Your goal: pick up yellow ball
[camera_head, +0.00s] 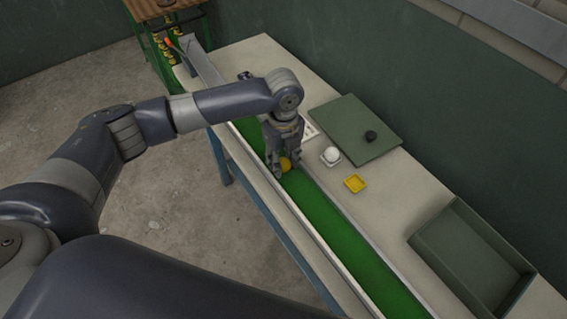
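The yellow ball (285,164) lies on the green turf strip (325,222), between metal rails. My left gripper (283,170) points down over it, with a finger on either side of the ball. The fingers look spread around it. The gripper partly hides the ball, and I cannot tell whether the fingers press on it. My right gripper is out of view.
A white ball (332,154) sits in a white holder right of the strip, near a yellow square tray (355,183). An open green bin (468,262) stands at the lower right.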

